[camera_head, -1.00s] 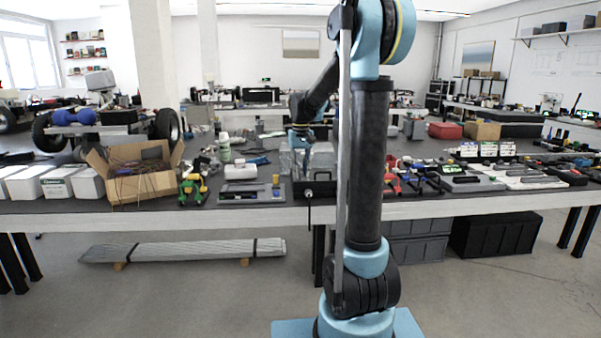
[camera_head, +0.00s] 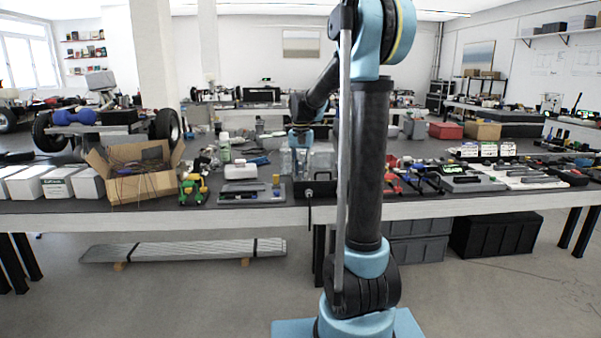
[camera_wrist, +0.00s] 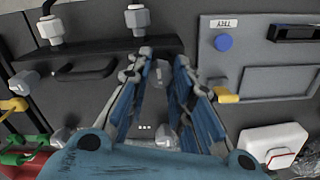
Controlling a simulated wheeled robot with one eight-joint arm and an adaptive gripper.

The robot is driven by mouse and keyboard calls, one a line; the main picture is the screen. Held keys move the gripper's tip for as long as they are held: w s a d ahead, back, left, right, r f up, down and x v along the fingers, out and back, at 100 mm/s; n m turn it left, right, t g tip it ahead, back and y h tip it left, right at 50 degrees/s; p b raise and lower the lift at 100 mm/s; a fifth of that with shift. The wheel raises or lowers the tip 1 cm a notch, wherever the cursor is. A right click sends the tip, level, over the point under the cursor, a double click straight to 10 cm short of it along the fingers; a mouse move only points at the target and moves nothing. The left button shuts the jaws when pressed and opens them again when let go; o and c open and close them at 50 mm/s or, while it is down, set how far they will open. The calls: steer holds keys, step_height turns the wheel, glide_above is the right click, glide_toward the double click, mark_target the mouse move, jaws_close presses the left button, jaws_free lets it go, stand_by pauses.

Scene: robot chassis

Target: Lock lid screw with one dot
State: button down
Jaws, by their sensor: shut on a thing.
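In the wrist view my gripper (camera_wrist: 168,62) points away from the camera, its two blue-and-grey fingers over a dark lid (camera_wrist: 105,30). A pale grey screw knob (camera_wrist: 156,74) lies between the fingers, near the tips, and my gripper is shut on it. Its dot marking cannot be seen. Three white dots (camera_wrist: 145,127) show between the finger bases, beside another pale knob (camera_wrist: 164,138). More pale knobs (camera_wrist: 50,31) (camera_wrist: 137,18) stand along the lid's top side. In the head view my gripper (camera_head: 302,163) is small, above the dark box (camera_head: 316,188) on the bench.
A black handle (camera_wrist: 85,70) lies left of my fingers. To the right are a grey tray (camera_wrist: 265,60) with a blue round piece (camera_wrist: 223,42) and a yellow piece (camera_wrist: 226,95), and a white-and-red case (camera_wrist: 275,143). An open carton (camera_head: 135,180) stands left on the bench.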

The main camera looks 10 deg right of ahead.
steer(key=c, duration=1.4)
jaws_free()
step_height(320, 180, up, 12)
steer(key=shift+f, duration=0.1)
step_height(320, 180, up, 5)
steer(key=n, duration=0.1)
glide_above(301, 172)
step_height(301, 172, down, 17)
steer(key=shift+w+f, duration=0.1)
steer(key=shift+w, duration=0.05)
